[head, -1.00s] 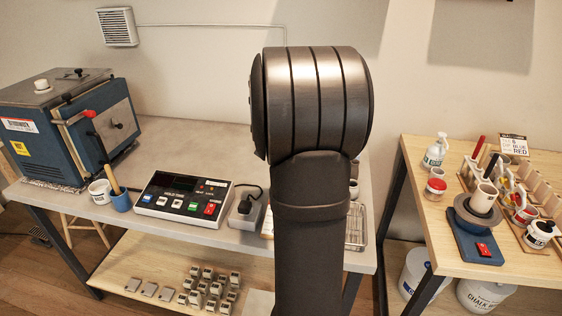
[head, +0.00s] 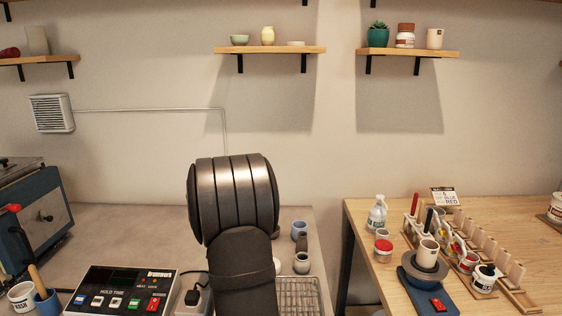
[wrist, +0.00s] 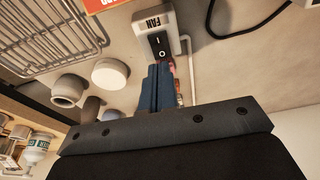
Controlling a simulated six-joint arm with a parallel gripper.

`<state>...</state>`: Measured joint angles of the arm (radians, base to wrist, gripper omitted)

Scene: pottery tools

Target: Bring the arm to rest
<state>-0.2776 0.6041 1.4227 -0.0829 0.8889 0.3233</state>
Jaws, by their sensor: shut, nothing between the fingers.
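My arm rises at the lower middle of the head view, and its thick dark joint hides my gripper there. In the wrist view my gripper (wrist: 157,88) has its two blue-grey fingers pressed together with nothing held. The fingertips overlap the lower part of a white FAN switch box (wrist: 168,18) in that picture. I cannot tell whether they touch it.
A wire rack (wrist: 45,35), a grey cup (wrist: 68,92) and a white round piece (wrist: 110,73) lie near my gripper. The control box (head: 120,290) and kiln (head: 35,220) stand left. The right table (head: 385,280) holds a wheel (head: 425,268) and several jars.

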